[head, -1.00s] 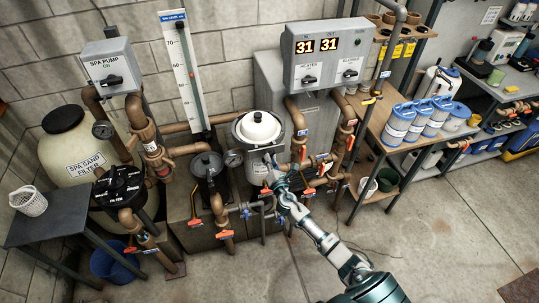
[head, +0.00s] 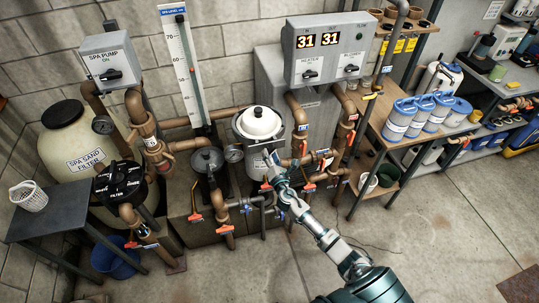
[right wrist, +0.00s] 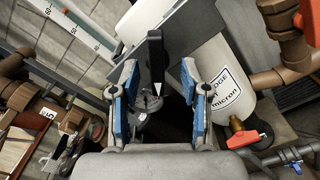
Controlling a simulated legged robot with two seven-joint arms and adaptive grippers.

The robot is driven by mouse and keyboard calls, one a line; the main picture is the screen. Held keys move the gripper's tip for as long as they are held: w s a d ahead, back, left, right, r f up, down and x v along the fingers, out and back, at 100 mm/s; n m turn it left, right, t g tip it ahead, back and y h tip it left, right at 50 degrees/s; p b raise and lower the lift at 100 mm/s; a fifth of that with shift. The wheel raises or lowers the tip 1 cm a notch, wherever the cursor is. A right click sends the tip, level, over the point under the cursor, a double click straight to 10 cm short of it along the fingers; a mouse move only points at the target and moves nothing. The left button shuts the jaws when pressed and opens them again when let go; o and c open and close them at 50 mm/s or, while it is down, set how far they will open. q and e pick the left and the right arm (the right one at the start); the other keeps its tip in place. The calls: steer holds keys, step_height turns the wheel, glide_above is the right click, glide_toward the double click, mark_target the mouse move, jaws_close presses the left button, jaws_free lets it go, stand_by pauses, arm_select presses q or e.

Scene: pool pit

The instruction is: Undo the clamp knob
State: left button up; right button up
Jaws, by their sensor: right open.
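The cartridge canister (head: 251,150) with its white lid (head: 260,122) stands in the middle of the pipework in the head view. My right gripper (head: 270,160) is at the canister's front right side and hides part of it. In the right wrist view my right gripper (right wrist: 157,72) is open, with its blue-padded fingers apart. A black bar-shaped knob (right wrist: 154,62) with a white pointer mark shows between them, apparently the clamp knob. A clear gap shows on each side of it. Contact cannot be seen. The knob cannot be made out in the head view. My left gripper is out of view.
Brown pipes with orange-handled valves (head: 309,187) stand close right of the gripper. An orange valve handle (right wrist: 248,139) and the labelled canister wall (right wrist: 225,80) are near the right finger. A dark-lidded pump pot (head: 207,160) stands left. The floor in front is open.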

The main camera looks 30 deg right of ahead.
steer(key=p+v, duration=0.1)
steer(key=v, duration=0.6)
steer(key=shift+r, duration=0.15)
